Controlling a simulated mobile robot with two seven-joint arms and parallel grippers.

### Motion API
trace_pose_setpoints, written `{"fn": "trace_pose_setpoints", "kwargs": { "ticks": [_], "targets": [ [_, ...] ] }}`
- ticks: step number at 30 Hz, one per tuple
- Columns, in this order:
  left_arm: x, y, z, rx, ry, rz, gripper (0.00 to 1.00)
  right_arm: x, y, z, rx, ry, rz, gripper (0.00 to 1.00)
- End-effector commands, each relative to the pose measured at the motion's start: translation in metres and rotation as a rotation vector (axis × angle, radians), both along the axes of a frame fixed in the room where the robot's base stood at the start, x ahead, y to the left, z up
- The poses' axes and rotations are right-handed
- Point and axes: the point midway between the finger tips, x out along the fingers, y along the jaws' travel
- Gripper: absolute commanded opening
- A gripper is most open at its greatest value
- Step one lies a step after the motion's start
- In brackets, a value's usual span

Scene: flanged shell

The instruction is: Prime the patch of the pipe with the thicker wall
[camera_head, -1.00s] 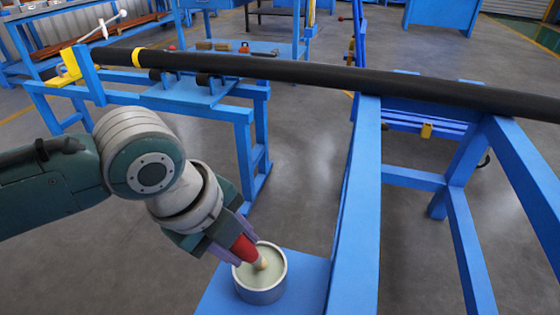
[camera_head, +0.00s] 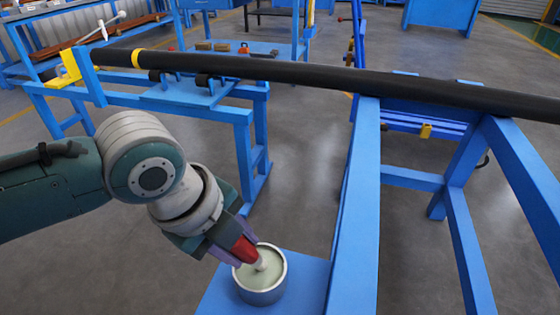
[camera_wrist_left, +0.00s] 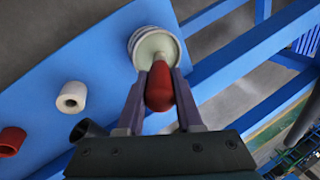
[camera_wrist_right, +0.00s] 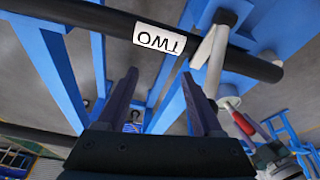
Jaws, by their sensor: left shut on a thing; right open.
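My left gripper (camera_head: 243,243) is shut on the red handle of a brush (camera_head: 245,250), also seen in the left wrist view (camera_wrist_left: 160,88). The brush points down into an open round tin (camera_head: 262,294) of pale green-grey liquid; its pale tip is in or at the liquid, and I cannot tell how deep. A long black pipe (camera_head: 330,76) with a yellow band (camera_head: 137,58) lies across the blue frames. In the right wrist view, a white label reading TWO (camera_wrist_right: 158,39), upside down, is on a black pipe (camera_wrist_right: 90,14). My right gripper (camera_wrist_right: 165,95) is open and empty below it.
The tin stands on a blue shelf (camera_head: 222,290) beside a blue beam (camera_head: 358,200). A workbench (camera_head: 190,95) stands behind; grey floor (camera_head: 305,150) is open between the frames.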

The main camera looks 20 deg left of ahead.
Motion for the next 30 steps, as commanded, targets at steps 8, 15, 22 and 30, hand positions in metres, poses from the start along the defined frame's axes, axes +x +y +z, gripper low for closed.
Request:
{"fn": "trace_pose_setpoints", "kwargs": {
  "ticks": [8,15,22,30],
  "targets": [
    [-0.001,0.001,0.015,0.003,0.003,0.001,0.00,0.000,-0.001,0.017,-0.003,0.001,0.002,0.68],
    [-0.001,0.001,0.036,0.003,0.002,0.001,0.00,0.000,-0.001,0.039,-0.005,0.000,0.004,0.68],
    [-0.001,0.001,0.055,0.002,0.001,0.000,0.00,0.000,-0.001,0.059,-0.005,0.000,0.004,0.68],
    [0.000,0.001,0.071,0.002,0.001,0.000,0.00,0.000,-0.001,0.077,-0.004,0.000,0.003,0.68]
  ]
}}
